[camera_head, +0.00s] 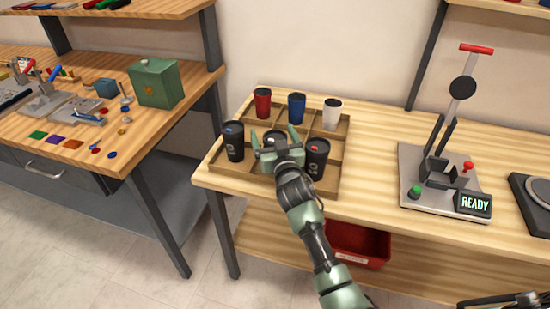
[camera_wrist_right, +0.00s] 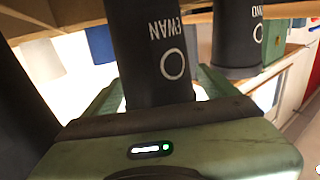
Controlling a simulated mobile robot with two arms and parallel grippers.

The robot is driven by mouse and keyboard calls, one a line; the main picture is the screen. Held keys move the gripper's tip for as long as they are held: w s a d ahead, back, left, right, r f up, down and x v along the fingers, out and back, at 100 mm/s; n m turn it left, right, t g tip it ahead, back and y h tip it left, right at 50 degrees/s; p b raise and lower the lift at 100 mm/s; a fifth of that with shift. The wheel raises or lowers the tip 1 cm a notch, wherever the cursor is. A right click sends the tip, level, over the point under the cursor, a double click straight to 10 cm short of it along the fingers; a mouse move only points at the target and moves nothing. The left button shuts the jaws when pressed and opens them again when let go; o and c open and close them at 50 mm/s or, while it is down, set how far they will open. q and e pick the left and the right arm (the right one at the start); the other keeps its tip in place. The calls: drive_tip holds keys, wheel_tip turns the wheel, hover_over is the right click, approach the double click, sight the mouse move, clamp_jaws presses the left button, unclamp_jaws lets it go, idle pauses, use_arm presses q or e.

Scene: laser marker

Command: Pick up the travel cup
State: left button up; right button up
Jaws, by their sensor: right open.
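A black travel cup (camera_head: 275,137) stands in the front middle compartment of a divided wooden tray (camera_head: 341,165). My right gripper (camera_head: 274,134) is open, with one finger on each side of this cup. In the right wrist view the cup (camera_wrist_right: 158,50) rises between the fingers, showing pale lettering that looks like "EWAN" upside down and a ring mark. Whether the fingers touch it I cannot tell. A black cup with a blue mark (camera_head: 233,142) stands left, and one with a red mark (camera_head: 317,158) stands right, close to the gripper. My left gripper is out of view.
Behind stand a red cup (camera_head: 263,103), a blue cup (camera_head: 296,108) and a white cup (camera_head: 332,114). A laser marker (camera_head: 440,175) showing "READY" stands right. A red bin (camera_head: 358,245) is below the tabletop. Bare tabletop (camera_head: 372,160) lies between tray and marker.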

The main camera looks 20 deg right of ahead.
drive_tip(key=shift+c, duration=1.2)
drive_tip(key=c, duration=0.7)
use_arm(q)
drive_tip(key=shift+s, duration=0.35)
use_arm(e)
drive_tip(key=shift+r, duration=0.15)
use_arm(q)
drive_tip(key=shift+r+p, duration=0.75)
drive_tip(key=shift+p, duration=0.05)
use_arm(e)
wheel_tip(320, 180, up, 20)
drive_tip(key=shift+f, duration=0.1)
